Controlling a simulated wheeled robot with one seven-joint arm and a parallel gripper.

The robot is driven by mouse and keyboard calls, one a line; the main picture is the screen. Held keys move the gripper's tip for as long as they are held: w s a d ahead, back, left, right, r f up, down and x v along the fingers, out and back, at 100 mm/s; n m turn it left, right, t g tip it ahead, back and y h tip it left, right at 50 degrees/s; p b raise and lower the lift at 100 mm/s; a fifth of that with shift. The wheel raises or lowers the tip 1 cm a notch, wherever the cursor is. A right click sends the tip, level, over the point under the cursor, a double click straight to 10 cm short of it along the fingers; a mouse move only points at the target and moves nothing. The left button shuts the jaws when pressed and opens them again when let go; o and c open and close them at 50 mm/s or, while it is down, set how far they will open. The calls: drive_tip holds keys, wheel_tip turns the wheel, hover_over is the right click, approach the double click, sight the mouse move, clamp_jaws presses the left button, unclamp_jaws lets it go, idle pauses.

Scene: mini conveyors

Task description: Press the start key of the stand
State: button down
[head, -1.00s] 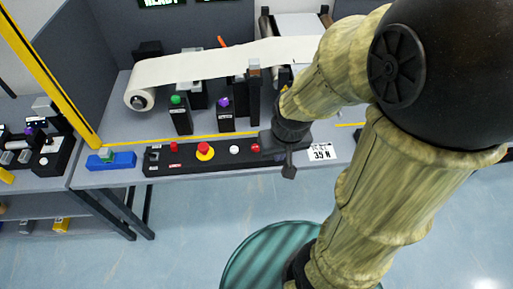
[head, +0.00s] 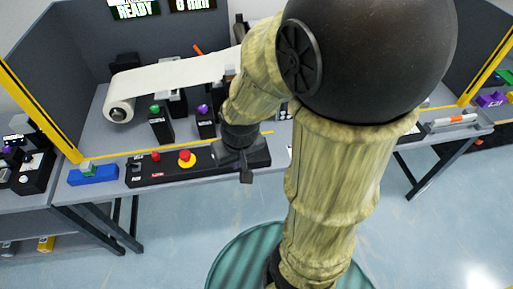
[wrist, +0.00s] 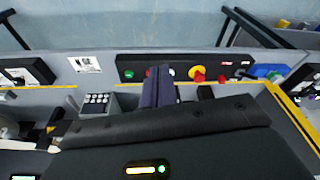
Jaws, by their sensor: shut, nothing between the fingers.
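The stand's black key panel (head: 213,168) lies along the front edge of the table. In the head view it carries a small red key (head: 155,156) and a red mushroom button (head: 185,156) on yellow; my gripper (head: 246,174) covers keys toward the right. In the wrist view the panel (wrist: 122,60) shows a green key (wrist: 149,72), a white key (wrist: 172,72) and the mushroom button (wrist: 197,74). My gripper (wrist: 158,74) is shut and empty, its fingertips overlapping the panel between green and white keys. I cannot tell whether it touches, and key labels are unreadable.
A blue block (head: 93,174) lies left of the panel. A screen (head: 135,9) reads READY. Floor in front is clear.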

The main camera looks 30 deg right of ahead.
drive_tip(key=w+d+f+m+y+p, duration=0.4)
drive_tip(key=w+f+m+y+p, duration=0.15)
drive_tip(key=w+m, duration=0.6)
drive_tip(key=w+d+f+m+t+h, duration=0.1)
drive_tip(key=w+d+f+m+t, duration=0.2)
drive_tip(key=d+m, duration=0.2)
drive_tip(key=w+d+f+m+t+p, duration=0.1)
drive_tip(key=w+d+f+m+t, duration=0.1)
drive_tip(key=d+m, duration=0.3)
drive_tip(key=shift+w+d+f+t+h, duration=0.4)
drive_tip(key=shift+w+d+f, duration=0.2)
drive_tip(key=shift+d+f, duration=0.35)
drive_tip(key=shift+d+r, duration=0.1)
wheel_tip(320, 180, down, 7)
drive_tip(key=b, duration=0.3)
drive_tip(key=shift+f+b, duration=0.9)
drive_tip(key=shift+b, duration=0.3)
